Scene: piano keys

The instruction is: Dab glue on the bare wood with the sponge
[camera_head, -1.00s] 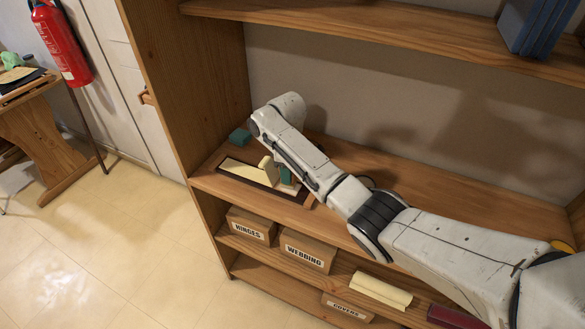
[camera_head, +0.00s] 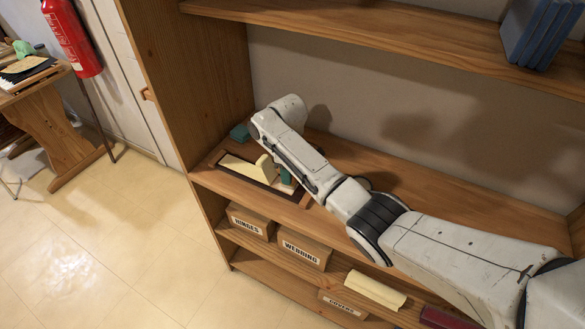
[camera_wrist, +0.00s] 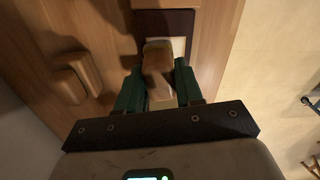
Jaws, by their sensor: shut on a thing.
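My gripper (camera_wrist: 160,90) has green fingers and is shut on a tan block (camera_wrist: 158,65), which looks like the sponge. In the head view a pale upright block (camera_head: 265,167) shows beside a green finger (camera_head: 286,176), mostly under my wrist. Below and ahead of the gripper lies a dark-edged tray (camera_wrist: 163,20) with a pale inside. In the head view the tray's pale surface (camera_head: 237,167) shows at the left end of the middle shelf. Whether the block touches it is hidden. I cannot make out glue or the bare wood for certain.
Rounded brown blocks (camera_wrist: 75,78) lie left of the gripper in the wrist view. Labelled boxes (camera_head: 304,250) stand one shelf lower. The shelf's right part (camera_head: 440,205) is largely clear.

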